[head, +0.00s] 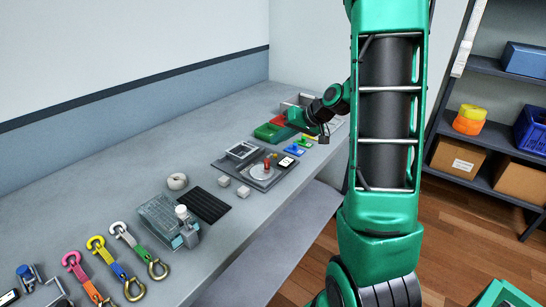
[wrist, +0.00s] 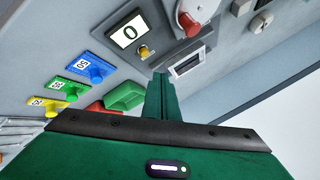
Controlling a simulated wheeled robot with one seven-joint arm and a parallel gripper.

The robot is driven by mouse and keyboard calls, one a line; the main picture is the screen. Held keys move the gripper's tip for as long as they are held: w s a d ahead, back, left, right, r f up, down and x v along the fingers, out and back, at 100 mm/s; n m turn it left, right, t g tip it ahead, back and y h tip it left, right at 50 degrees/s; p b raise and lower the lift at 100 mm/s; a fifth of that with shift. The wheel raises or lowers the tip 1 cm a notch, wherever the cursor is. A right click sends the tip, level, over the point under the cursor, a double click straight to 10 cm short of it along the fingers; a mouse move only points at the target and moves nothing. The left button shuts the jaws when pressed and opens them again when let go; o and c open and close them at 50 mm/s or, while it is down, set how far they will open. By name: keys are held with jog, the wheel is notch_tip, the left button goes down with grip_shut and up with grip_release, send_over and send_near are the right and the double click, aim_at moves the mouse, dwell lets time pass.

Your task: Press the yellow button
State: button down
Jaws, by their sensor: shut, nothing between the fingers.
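The yellow button (wrist: 145,51) is small and round in the wrist view. It sits on the grey panel (wrist: 105,36), just below the white display (wrist: 128,33) reading 0. In the head view my gripper (head: 325,137) is past the panel's far right side, by the bins.
A red knob (wrist: 188,26) stands on a disc on the panel near a framed window (wrist: 187,66). Blue (wrist: 88,68), green (wrist: 67,89) and yellow (wrist: 48,106) numbered pieces lie close by. Green (head: 271,132) and red (head: 278,119) bins stand behind. Hooked straps (head: 103,266) lie at the near left.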

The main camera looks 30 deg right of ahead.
notch_tip(320, 180, up, 2)
jog(key=shift+r, duration=0.25)
dwell(0.8)
jog(key=s+a+m+g+h, duration=0.1)
jog(key=s+a+g+h, duration=0.1)
jog(key=s, duration=1.5)
jog(key=s+a+m+g+h, duration=0.1)
jog(key=s+a+g, duration=0.3)
jog(key=s, duration=1.4)
jog(key=shift+r+m+g+h, duration=0.3)
jog(key=shift+r+g+h, duration=0.1)
jog(key=shift+g, duration=0.7)
